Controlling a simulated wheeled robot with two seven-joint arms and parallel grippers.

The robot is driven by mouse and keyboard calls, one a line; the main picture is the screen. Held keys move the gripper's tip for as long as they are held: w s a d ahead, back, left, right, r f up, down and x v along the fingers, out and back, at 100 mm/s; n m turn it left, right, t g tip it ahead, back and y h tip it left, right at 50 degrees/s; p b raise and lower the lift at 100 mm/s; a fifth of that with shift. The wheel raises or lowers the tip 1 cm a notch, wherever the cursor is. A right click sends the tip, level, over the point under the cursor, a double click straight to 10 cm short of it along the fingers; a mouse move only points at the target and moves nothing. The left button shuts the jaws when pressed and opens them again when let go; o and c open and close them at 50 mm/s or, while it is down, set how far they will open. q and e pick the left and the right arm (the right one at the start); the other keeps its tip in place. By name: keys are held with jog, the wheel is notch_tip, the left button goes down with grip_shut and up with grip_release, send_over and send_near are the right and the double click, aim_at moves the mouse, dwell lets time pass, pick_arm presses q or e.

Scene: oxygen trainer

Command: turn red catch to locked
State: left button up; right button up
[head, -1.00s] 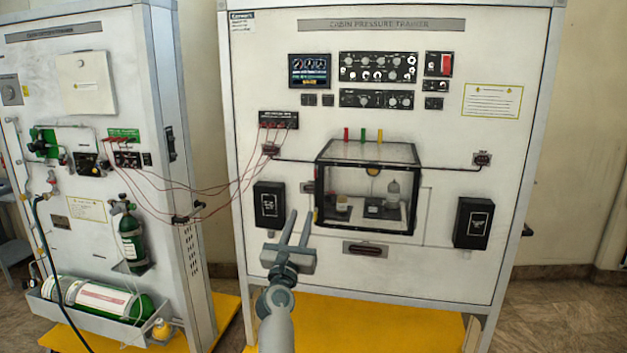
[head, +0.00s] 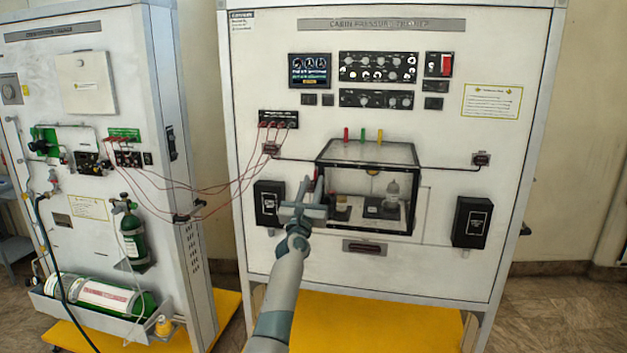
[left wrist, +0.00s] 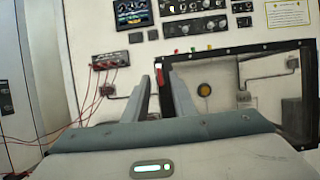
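The red catch (head: 316,174) is a small red piece at the left front edge of the clear chamber (head: 340,161). In the left wrist view the red catch (left wrist: 160,77) shows as a narrow upright strip between my fingers. My left gripper (head: 310,184) is at the chamber's left edge, with its fingers apart. The left wrist view shows the left gripper (left wrist: 164,82) with a gap between the fingers, pointing at the panel. The fingers hide the lower part of the catch, and I cannot tell whether they touch it. My right gripper is not in view.
The chamber's dark-framed front holds several small items. Black boxes (head: 268,204) (head: 472,222) flank it on the panel. Red leads (head: 240,182) hang to the left, between the two panels. A grey slot plate (head: 364,248) is below the chamber. The floor at right is clear.

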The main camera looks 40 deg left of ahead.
pick_arm(q)
jog(key=shift+x, duration=0.95)
grip_shut()
jog(key=shift+f, duration=0.1)
